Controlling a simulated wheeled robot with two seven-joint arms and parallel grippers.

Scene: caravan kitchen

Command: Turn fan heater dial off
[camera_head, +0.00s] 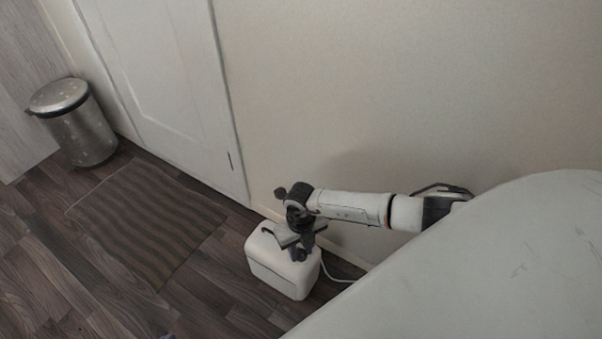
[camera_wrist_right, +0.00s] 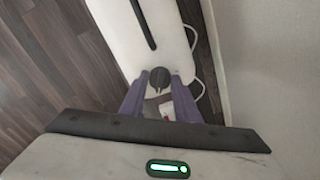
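The fan heater (camera_head: 272,262) is a white rounded box on the floor against the wall. Its top, with a long dark slot, fills the upper middle of the right wrist view (camera_wrist_right: 118,40). The dark round dial (camera_wrist_right: 160,77) is on the heater's near end. My right gripper (camera_head: 297,252) is over the heater and points down. In the wrist view its purple fingers (camera_wrist_right: 160,84) are apart, one on each side of the dial; contact is unclear. In the head view the gripper hides the dial. A purple tip at the bottom edge may be my left gripper (camera_head: 168,337).
A white cable (camera_head: 335,277) runs from the heater along the wall (camera_head: 400,80). A striped mat (camera_head: 147,222) and a metal bin (camera_head: 78,125) are to the left, by a white door (camera_head: 165,75).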

